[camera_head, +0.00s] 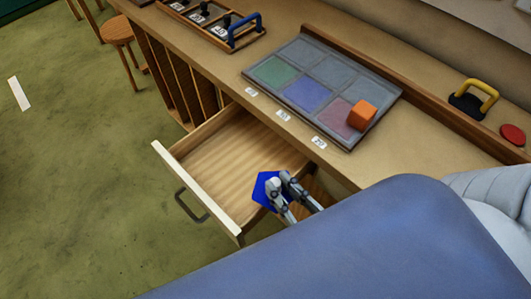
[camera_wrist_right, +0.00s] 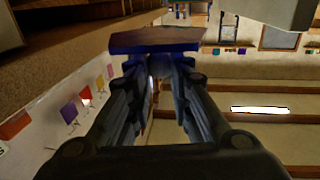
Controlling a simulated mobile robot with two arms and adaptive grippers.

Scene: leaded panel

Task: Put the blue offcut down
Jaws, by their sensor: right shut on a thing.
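The blue offcut (camera_head: 264,187) is a flat, angular piece. My right gripper (camera_head: 281,186) is shut on it. In the head view the offcut appears over the right end of the open wooden drawer (camera_head: 222,168); I cannot tell its height above the drawer floor. In the right wrist view the offcut (camera_wrist_right: 155,40) lies across the tips of my right gripper (camera_wrist_right: 165,62), seen nearly edge-on. The visible drawer floor is empty. My left gripper is not in view.
On the bench lies the leaded panel (camera_head: 340,72) with green, blue and pink panes. An orange block (camera_head: 362,115) sits on its right corner. A yellow-handled tool (camera_head: 474,99), a red disc (camera_head: 512,135) and a wooden rack (camera_head: 207,20) are also there. A stool (camera_head: 117,30) stands left.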

